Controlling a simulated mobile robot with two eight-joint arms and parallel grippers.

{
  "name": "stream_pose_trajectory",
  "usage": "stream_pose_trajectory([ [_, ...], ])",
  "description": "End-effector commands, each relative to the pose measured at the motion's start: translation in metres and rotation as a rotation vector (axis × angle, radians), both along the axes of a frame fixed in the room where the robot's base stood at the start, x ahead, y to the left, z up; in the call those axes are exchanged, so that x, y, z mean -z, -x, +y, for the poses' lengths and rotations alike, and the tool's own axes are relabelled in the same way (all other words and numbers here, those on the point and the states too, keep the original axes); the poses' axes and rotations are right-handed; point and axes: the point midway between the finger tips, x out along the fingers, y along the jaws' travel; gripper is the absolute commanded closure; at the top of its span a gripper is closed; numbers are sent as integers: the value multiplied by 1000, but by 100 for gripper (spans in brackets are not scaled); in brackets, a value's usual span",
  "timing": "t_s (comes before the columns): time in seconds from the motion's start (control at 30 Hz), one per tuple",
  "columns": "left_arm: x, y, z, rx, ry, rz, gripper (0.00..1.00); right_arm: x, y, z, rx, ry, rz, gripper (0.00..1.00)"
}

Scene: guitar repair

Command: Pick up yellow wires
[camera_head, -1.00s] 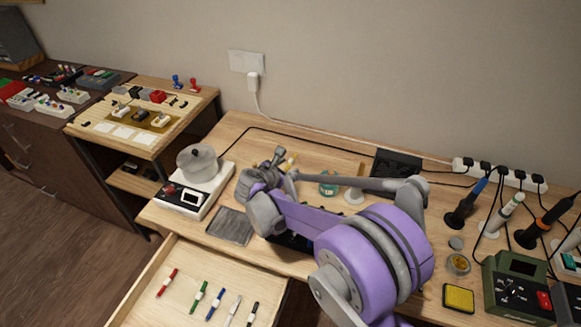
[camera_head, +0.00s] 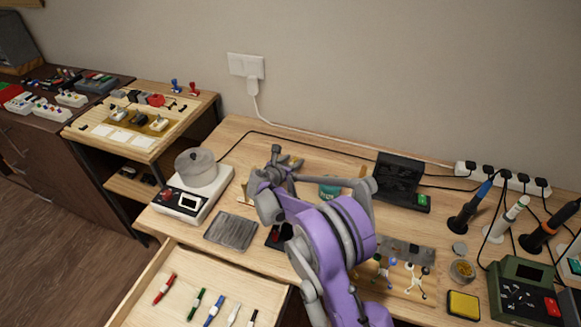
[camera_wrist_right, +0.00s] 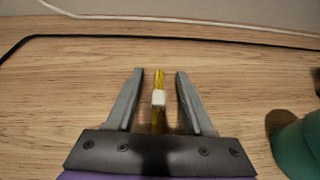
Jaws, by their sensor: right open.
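The yellow wires (camera_wrist_right: 159,78) show in the right wrist view as a thin yellow bundle with a white band around its middle. They are between the two open fingers of my right gripper (camera_wrist_right: 160,74), apart from both, with bare wood on either side. In the head view my right gripper (camera_head: 284,158) is over the back middle of the workbench, and I cannot make out the wires there behind it. My left gripper is not in view.
A teal round object (camera_wrist_right: 302,145) is close on the right in the wrist view. A black cable (camera_wrist_right: 100,38) runs behind.

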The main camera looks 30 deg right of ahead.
Motion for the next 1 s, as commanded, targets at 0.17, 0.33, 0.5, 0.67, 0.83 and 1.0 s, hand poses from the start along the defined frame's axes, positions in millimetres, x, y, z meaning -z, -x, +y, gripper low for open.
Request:
stream_pose_trajectory([
  [0.17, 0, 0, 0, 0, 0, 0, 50, 0, 0, 0, 0, 0, 0, 48],
  [0.33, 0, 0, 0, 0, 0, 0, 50, 0, 0, 0, 0, 0, 0, 78],
  [0.5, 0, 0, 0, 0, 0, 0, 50, 0, 0, 0, 0, -1, -1, 100],
  [0.67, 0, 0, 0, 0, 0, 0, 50, 0, 0, 0, 0, -1, -1, 100],
  [0.83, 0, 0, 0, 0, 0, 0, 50, -1, 0, 0, 0, -1, -1, 100],
  [1.0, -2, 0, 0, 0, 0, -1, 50, -15, 1, 0, 0, -1, -1, 100],
])
